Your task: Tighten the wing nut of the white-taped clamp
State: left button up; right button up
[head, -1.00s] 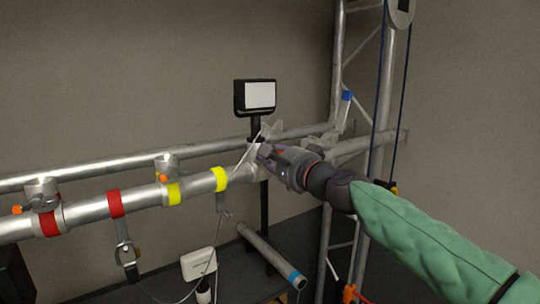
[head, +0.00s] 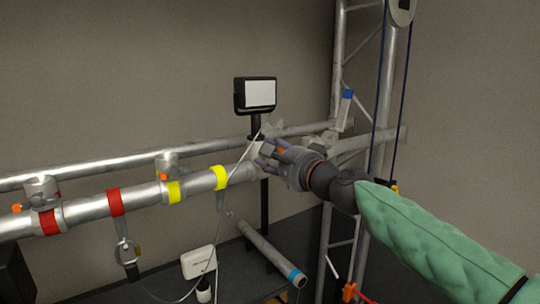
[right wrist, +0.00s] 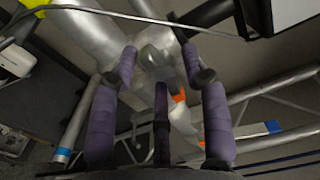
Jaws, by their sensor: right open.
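The white-taped clamp (head: 256,149) is on the front pipe, partly hidden behind my right gripper (head: 266,154) in the head view. In the right wrist view my right gripper (right wrist: 160,68) is open, its purple fingers spread on either side of a grey clamp body (right wrist: 157,58). An orange wing nut (right wrist: 179,97) shows between the fingers, just above a white piece (right wrist: 181,118). I cannot tell whether any finger touches the clamp. My left gripper is out of view.
Yellow-taped (head: 173,191) and red-taped (head: 49,221) clamps sit farther left on the front pipe. A thin cable (head: 229,198) hangs in front of the pipe near my gripper. A black-framed screen (head: 256,95) stands behind, and an upright truss (head: 386,90) rises at right.

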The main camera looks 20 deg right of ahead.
jog(key=v, duration=1.1)
jog(key=shift+s, duration=0.15)
jog(key=w+a+f+n+g+h+b, duration=0.15)
jog(key=w+f, duration=0.35)
jog(key=f, duration=0.7)
jog(key=w+a+f+g+h+b, duration=0.15)
jog(key=w+f, duration=0.25)
jog(key=f, duration=0.9)
notch_tip(320, 180, down, 37)
jog(key=s+a+n+g+b, duration=0.2)
jog(key=s+n+g+b, duration=0.15)
jog(key=g+b, duration=0.25)
jog(key=s+a+f+n+g+b, duration=0.3)
jog(key=s+f+b, duration=0.1)
jog(key=s+f, duration=0.9)
jog(key=s+a+f+n+g+b, duration=0.3)
jog(key=s+f, duration=1)
jog(key=f, duration=0.8)
jog(key=shift+s+f+n+g+y+b, duration=0.15)
jog(key=shift+s+n+g+y+b, duration=0.25)
jog(key=shift+g, duration=0.4)
